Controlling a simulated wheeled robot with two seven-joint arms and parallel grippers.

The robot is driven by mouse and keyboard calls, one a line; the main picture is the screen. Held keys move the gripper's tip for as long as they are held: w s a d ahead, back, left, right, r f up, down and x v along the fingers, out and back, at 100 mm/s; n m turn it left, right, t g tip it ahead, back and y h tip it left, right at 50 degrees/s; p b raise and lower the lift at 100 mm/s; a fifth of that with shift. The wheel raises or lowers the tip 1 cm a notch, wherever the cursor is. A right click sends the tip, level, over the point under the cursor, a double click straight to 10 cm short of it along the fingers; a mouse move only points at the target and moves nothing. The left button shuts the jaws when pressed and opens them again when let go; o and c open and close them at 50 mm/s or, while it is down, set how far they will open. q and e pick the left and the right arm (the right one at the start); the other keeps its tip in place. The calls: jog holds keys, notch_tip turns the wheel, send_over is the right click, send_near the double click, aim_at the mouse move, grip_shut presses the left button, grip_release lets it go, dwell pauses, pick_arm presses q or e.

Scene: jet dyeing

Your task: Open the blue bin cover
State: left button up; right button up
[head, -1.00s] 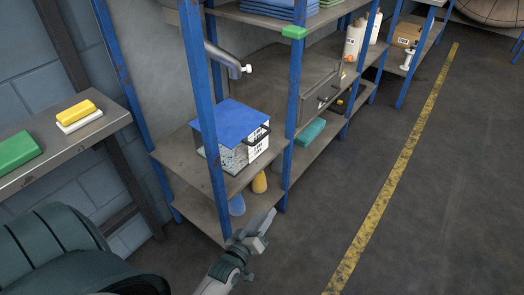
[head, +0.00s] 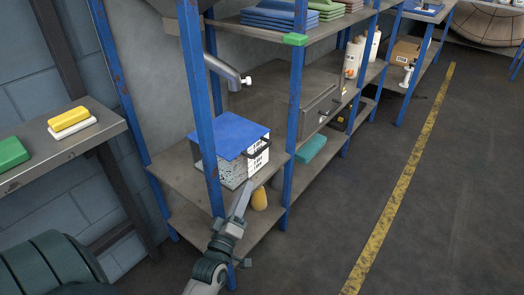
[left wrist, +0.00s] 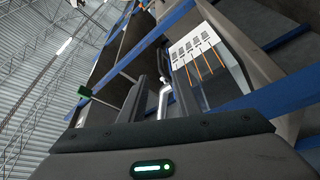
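The bin (head: 232,168) is a speckled box with a white labelled face and a dark handle. It stands on the middle shelf board of a blue-posted rack. Its flat blue cover (head: 230,134) lies shut on top. In the left wrist view the bin's label side (left wrist: 196,45) shows at the upper right, beyond the fingers. My left gripper (head: 246,186) points up at the bin's front lower edge, just outside the shelf; I cannot tell if it touches. Its fingers stand apart with nothing between them in the left wrist view (left wrist: 158,85). My right gripper is not in view.
A blue rack post (head: 205,130) stands in front of the bin's left side; another post (head: 293,110) stands to its right. A grey pipe (head: 225,70) hangs above. A yellow object (head: 259,199) sits on the lower shelf. The floor to the right (head: 340,220) is clear.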

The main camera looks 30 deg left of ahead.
aim_at(262, 148)
pick_arm(q)
jog(key=x, duration=1.7)
grip_shut()
